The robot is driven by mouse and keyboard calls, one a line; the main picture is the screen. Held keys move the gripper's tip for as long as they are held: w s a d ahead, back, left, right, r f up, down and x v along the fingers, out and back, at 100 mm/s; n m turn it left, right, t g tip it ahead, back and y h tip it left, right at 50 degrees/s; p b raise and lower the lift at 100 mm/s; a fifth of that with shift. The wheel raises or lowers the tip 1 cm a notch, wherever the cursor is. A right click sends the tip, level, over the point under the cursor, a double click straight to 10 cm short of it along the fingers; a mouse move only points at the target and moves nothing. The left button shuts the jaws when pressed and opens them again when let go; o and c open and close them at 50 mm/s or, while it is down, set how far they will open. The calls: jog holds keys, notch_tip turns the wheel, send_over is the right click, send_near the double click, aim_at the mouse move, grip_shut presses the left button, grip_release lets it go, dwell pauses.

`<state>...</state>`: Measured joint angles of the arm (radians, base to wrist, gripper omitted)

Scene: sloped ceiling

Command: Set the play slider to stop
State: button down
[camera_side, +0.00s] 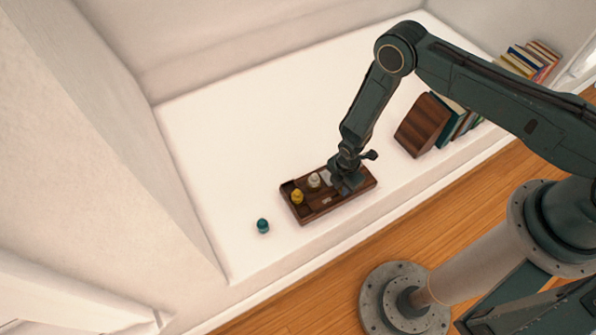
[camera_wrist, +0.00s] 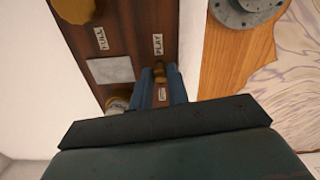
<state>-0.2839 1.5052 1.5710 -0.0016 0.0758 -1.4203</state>
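A dark brown wooden box (camera_side: 318,205) lies on the white ledge. In the wrist view its face (camera_wrist: 128,30) carries a PLAY label (camera_wrist: 158,44) and a second small label (camera_wrist: 162,94) too blurred to read. The brass play slider knob (camera_wrist: 159,73) lies between these labels, just below PLAY. My gripper (camera_wrist: 160,76) is at the knob, one blue finger on each side with a narrow gap that the knob fills; it looks shut on it. In the side view my gripper (camera_side: 346,186) is over the box's right part and hides the slider.
A yellow knob (camera_side: 297,196) and a pale knob (camera_side: 314,180) stand on the box's left part. A teal round object (camera_side: 263,226) lies left of the box. Books (camera_side: 449,122) and a brown block (camera_side: 422,125) stand at right. The ledge (camera_side: 240,130) behind is clear.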

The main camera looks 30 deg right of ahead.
aim_at(332, 198)
jog(key=shift+a, duration=1.45)
jog(key=c, duration=1.3)
grip_release()
jog(key=shift+c, duration=0.2)
jog(key=shift+r, duration=0.15)
notch_tip(332, 198, up, 14)
jog(key=shift+f, duration=0.2)
jog(key=shift+w, duration=0.15)
